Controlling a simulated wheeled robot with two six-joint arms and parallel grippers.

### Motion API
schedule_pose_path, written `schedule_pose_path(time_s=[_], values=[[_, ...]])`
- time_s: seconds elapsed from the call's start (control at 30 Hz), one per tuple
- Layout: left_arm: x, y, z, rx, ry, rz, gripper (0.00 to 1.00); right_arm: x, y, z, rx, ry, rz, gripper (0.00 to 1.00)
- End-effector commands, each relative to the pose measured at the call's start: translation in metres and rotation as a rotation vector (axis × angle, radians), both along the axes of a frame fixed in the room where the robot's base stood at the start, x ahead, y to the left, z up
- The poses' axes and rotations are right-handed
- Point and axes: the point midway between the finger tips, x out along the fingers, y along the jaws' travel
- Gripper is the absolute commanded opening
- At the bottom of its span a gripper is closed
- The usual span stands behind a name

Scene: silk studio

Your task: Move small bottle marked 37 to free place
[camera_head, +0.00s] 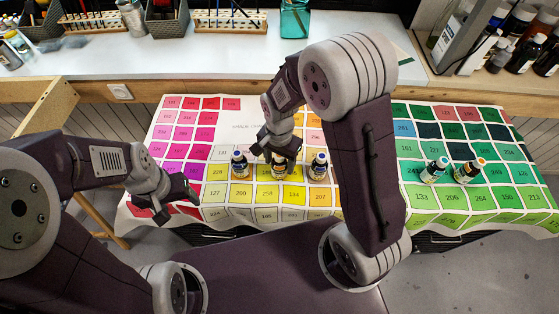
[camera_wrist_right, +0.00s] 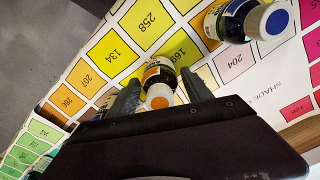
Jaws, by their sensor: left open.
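I cannot read 37 on any label. My right gripper (camera_head: 275,150) is over the middle bottle. In the right wrist view, the fingers of my right gripper (camera_wrist_right: 160,85) are on both sides of this orange-capped bottle (camera_wrist_right: 158,72); whether they touch it is unclear. The left bottle (camera_wrist_right: 228,20) is beside it there. My left gripper (camera_head: 172,206) is open and empty over the chart's front left.
The numbered chart (camera_head: 215,215) has bare squares in front of the row. Pen holders (camera_head: 230,21) stand on the back counter.

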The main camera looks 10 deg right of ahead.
Motion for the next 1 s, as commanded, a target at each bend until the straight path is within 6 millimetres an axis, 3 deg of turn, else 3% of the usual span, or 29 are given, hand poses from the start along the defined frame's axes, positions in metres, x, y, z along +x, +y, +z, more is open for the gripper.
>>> schedule_pose_path(time_s=[0.37, 0.8, 1.0], values=[[0.0, 0.0, 0.004, 0.0, 0.0, 0.0, 0.67, 0.0, 0.0, 0.007, 0.0, -0.001, 0.0, 0.67], [0.0, 0.0, 0.025, 0.0, 0.0, 0.0, 0.67, 0.001, 0.001, 0.108, 0.002, -0.004, 0.0, 0.67], [0.0, 0.0, 0.027, 0.0, 0.0, 0.0, 0.67, 0.0, 0.0, 0.124, 0.0, -0.001, 0.0, 0.67]])
